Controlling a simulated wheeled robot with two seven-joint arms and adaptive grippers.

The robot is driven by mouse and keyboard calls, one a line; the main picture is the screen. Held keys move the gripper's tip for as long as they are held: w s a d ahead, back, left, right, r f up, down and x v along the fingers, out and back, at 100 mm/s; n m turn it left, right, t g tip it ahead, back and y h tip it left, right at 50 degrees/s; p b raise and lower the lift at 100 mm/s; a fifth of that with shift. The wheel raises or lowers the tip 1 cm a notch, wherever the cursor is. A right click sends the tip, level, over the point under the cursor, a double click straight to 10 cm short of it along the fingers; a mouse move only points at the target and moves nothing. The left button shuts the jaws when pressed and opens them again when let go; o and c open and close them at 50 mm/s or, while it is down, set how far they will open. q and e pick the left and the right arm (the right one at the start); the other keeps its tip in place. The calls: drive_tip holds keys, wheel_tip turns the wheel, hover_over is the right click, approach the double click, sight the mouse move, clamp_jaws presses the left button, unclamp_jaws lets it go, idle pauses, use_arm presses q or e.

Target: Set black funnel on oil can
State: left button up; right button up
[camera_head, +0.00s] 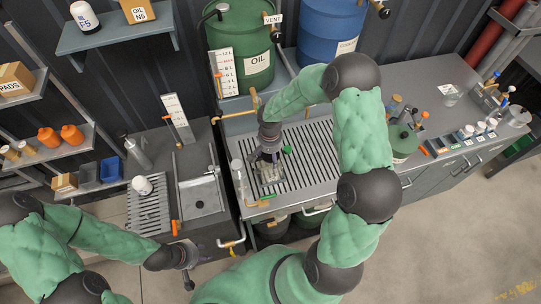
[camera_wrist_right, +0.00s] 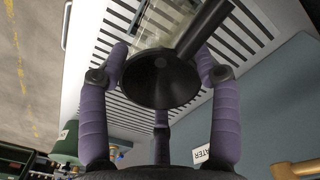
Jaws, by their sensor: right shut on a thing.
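My right gripper (camera_head: 267,158) is shut on the black funnel (camera_wrist_right: 160,82), over the slatted drain tray (camera_head: 310,150). In the right wrist view the funnel sits between the purple fingers, with its dark bowl toward the camera and a black tube running to the upper right. A clear container (camera_wrist_right: 158,25) shows behind it; I cannot tell if they touch. A squat green can (camera_head: 402,143) with a pale label, which looks like the oil can, stands right of the tray, apart from the gripper. My left gripper (camera_head: 192,254) is low at left, its fingers unclear.
A green oil drum (camera_head: 240,45) and a blue drum (camera_head: 330,30) stand behind the tray. A clear bottle (camera_head: 238,175) is left of the gripper. Small tools and bottles (camera_head: 480,130) crowd the right counter. A sink (camera_head: 203,195) lies left. My right arm spans the tray's right side.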

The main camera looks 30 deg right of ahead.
drive_tip(key=shift+b, duration=0.35)
idle(0.6)
drive_tip(key=shift+f+b, duration=0.65)
drive_tip(key=shift+b, duration=0.05)
drive_tip(key=o, duration=0.7)
drive_tip(key=shift+o, duration=0.2)
drive_tip(key=shift+r, duration=0.15)
drive_tip(key=shift+w+r+p, duration=0.1)
drive_tip(key=shift+r+p, duration=2.9)
drive_tip(key=shift+r, duration=2.4)
